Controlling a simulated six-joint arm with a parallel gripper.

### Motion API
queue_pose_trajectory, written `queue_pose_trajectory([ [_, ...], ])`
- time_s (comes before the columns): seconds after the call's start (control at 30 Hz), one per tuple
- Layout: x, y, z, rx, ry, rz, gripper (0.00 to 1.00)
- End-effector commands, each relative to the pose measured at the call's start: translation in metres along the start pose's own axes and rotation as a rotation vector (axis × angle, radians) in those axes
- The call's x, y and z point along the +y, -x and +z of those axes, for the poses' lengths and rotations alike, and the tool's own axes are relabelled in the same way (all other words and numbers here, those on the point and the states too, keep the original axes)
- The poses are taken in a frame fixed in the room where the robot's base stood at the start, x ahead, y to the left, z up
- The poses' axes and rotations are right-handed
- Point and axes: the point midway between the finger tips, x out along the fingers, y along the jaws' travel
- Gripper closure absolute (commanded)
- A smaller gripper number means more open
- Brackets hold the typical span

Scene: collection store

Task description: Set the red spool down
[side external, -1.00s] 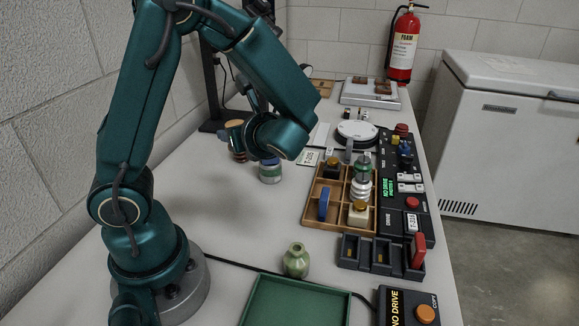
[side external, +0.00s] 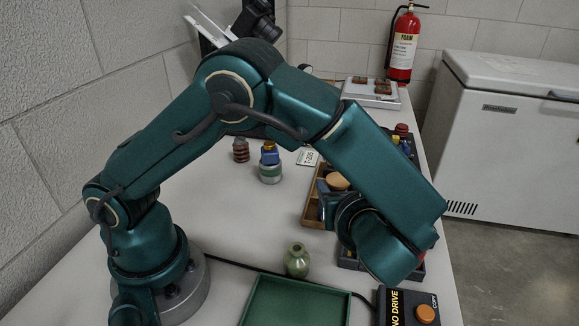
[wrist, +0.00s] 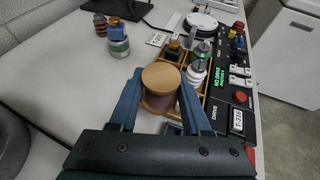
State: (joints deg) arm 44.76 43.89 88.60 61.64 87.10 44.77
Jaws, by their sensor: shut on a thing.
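My gripper (wrist: 158,103) is shut on the red spool, which has a pale wooden top disc and a dull red body (wrist: 159,104) in the wrist view. The spool stands upright between the two blue fingers. In the wrist view the spool overlaps the tray's near end. I cannot tell whether its base touches anything.
A green vase (side external: 297,261) and a green tray (side external: 270,319) stand at the front. A brown ribbed piece (side external: 241,150) and a green-and-grey tin (side external: 270,174) with a blue piece on top stand at the left. A black control panel (wrist: 222,98) borders the wooden tray. The left tabletop is mostly clear.

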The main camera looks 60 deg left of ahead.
Motion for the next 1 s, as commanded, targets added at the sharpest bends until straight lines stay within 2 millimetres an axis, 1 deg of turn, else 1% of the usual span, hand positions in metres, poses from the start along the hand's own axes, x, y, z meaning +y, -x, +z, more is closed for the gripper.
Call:
queue_pose_trajectory([
  [0.03,-0.006,0.004,-0.008,0.0,-0.002,-0.002,1.0],
  [0.13,-0.016,0.011,-0.021,0.0,-0.001,-0.002,1.0],
  [0.3,-0.026,0.018,-0.034,0.0,-0.001,0.0,1.0],
  [0.4,-0.028,0.02,-0.037,0.0,0.0,0.001,1.0],
  [0.47,-0.028,0.02,-0.04,0.0,-0.002,0.001,1.0],
  [0.6,-0.028,0.012,-0.058,-0.002,-0.005,0.003,1.0],
  [0.73,-0.028,0.006,-0.071,-0.001,-0.002,0.002,1.0],
  [0.8,-0.028,0.005,-0.074,-0.001,-0.001,0.002,1.0],
  [1.0,-0.028,0.005,-0.073,0.0,0.001,0.001,1.0],
])
